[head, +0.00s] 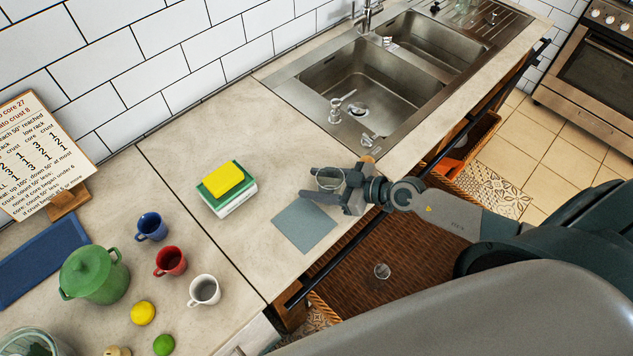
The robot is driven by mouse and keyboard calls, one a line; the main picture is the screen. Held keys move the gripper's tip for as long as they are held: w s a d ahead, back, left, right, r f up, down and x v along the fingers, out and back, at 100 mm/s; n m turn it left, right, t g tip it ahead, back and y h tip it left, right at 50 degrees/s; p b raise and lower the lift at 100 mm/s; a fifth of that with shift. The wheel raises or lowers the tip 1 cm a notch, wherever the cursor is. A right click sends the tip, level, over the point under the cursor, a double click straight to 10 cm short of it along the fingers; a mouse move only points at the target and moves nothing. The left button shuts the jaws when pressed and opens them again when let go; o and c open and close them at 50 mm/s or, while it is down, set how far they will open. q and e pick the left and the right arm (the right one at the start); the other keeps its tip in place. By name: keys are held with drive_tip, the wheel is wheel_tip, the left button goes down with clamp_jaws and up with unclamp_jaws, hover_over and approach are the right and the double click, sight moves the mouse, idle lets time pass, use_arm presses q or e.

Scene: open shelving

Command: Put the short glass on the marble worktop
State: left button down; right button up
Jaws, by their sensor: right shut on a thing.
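My right gripper (318,184) is shut on a clear short glass (329,175), whose round rim shows between the fingers. The gripper and the glass are over the pale marble worktop (280,150), near its front edge and just above the grey square mat (305,227) in the picture. The fingers hide part of the glass, and I cannot tell whether its base touches the worktop. My left gripper is not in view.
A steel sink (375,85) lies behind. Mugs (170,261), a green pot (94,275) and fruit stand at left. A clear round item (381,271) lies on the brown woven surface below.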

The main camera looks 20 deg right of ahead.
drive_tip(key=o, duration=1.2)
drive_tip(key=shift+f, duration=0.1)
drive_tip(key=shift+c, duration=0.2)
drive_tip(key=b+v, duration=0.1)
drive_tip(key=v, duration=0.9)
drive_tip(key=shift+s+d+b, duration=0.15)
drive_tip(key=shift+s+b, duration=0.05)
drive_tip(key=shift+b, duration=0.15)
drive_tip(key=shift+s+d+r, duration=0.45)
drive_tip(key=shift+s+r, duration=0.05)
drive_tip(key=shift+r, duration=0.15)
